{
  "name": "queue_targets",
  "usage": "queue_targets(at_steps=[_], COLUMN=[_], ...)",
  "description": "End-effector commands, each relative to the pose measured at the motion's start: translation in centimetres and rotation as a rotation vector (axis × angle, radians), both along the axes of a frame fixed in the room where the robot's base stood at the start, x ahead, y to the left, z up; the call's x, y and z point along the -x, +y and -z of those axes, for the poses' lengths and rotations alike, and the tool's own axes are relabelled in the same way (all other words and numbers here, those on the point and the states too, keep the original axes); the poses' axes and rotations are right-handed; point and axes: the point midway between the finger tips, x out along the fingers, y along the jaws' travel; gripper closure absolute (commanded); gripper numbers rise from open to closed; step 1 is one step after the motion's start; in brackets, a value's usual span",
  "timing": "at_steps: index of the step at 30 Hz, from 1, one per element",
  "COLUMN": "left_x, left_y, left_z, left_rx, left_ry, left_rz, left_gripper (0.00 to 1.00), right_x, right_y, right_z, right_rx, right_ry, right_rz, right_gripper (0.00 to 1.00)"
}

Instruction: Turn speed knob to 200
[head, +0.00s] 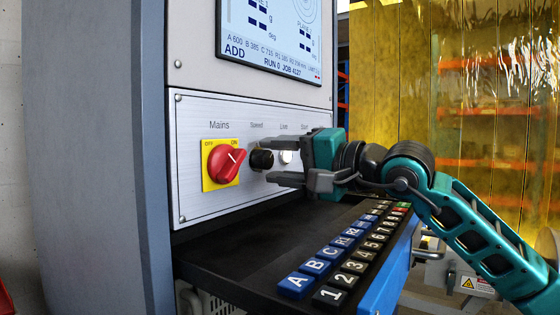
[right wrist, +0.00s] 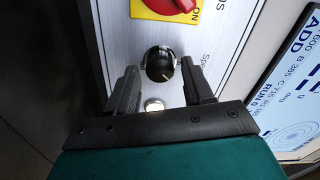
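The black speed knob (head: 262,159) sits on the silver control panel (head: 200,120), under the label "Speed" and right of the red mains switch (head: 226,164). My right gripper (head: 278,162) points at the knob with its two fingers apart and nothing between them in hand. In the right wrist view, the knob (right wrist: 160,63) lies just beyond the fingertips, roughly midway between them. A pale pointer line shows on the knob; no scale numbers are readable. My left gripper is not in view.
A round lit button (head: 286,156) under the label "Live" is partly behind the fingers. A screen (head: 272,35) above reads "ADD". A black shelf with blue and black lettered keys (head: 315,267) lies below the gripper. A yellow curtain (head: 400,70) hangs behind.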

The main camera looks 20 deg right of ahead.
Motion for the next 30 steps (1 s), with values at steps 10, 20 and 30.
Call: queue_targets(at_steps=[10, 20, 30], left_x=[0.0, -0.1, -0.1], left_y=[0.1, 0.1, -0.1], left_z=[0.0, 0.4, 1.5], left_rx=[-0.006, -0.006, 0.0], left_ry=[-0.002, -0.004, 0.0], left_rz=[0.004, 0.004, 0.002], left_gripper=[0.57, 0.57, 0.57], right_x=[0.1, 3.5, 8.2], right_y=[-0.1, -3.0, -6.5], right_z=[0.0, 0.2, 0.3], right_rx=[-0.001, 0.002, 0.004], right_ry=[0.0, 0.0, 0.002], right_rz=[0.001, 0.006, 0.004], right_gripper=[0.4, 0.4, 0.4])
